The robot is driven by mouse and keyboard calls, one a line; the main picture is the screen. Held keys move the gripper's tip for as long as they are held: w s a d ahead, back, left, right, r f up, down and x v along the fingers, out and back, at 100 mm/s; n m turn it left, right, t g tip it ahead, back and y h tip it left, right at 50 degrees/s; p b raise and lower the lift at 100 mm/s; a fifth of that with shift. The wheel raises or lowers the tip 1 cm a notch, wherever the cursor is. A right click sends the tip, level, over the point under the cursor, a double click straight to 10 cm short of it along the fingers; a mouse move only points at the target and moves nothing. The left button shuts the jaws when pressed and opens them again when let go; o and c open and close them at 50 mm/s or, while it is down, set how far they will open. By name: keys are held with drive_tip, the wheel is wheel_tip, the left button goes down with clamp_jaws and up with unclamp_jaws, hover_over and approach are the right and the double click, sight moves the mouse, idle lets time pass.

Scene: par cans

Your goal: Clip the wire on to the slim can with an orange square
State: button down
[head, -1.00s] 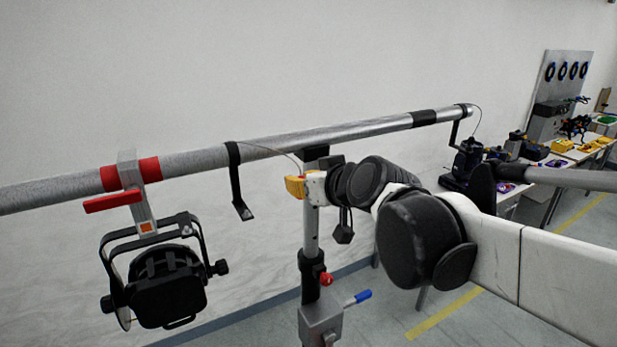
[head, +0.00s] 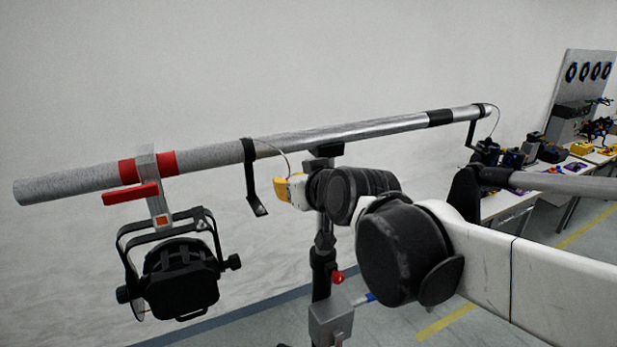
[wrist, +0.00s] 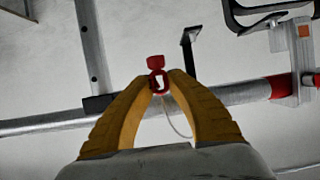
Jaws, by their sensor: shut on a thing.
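The can with an orange square (head: 161,220) is a black lamp (head: 182,285) hanging at the left from the grey bar, under a clamp with a red handle (head: 131,194). The orange square (wrist: 304,31) shows at the upper right of the wrist view. My gripper (wrist: 164,76), with yellow fingers, is shut on a red clip (wrist: 156,65) at the wire's end. The thin pale wire (wrist: 178,122) runs down behind the fingers toward the bar. In the head view my gripper (head: 285,190) is right of the can, below the bar; the clip is hidden there.
The long bar (head: 340,135) slopes up to the right on a stand (head: 322,270). A black bent bracket (head: 254,180) hangs from it between can and gripper. Another hangs at the far end (head: 472,130). Tables with tools stand at the back right.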

drive_tip(key=b, duration=0.1)
hover_over(201, 222)
drive_tip(key=shift+f, duration=0.15)
idle(2.4)
drive_tip(key=shift+f+b, duration=0.85)
drive_tip(key=shift+f, duration=0.4)
idle(1.8)
idle(0.4)
drive_tip(key=c, duration=1.3)
unclamp_jaws()
drive_tip(key=v, duration=1.2)
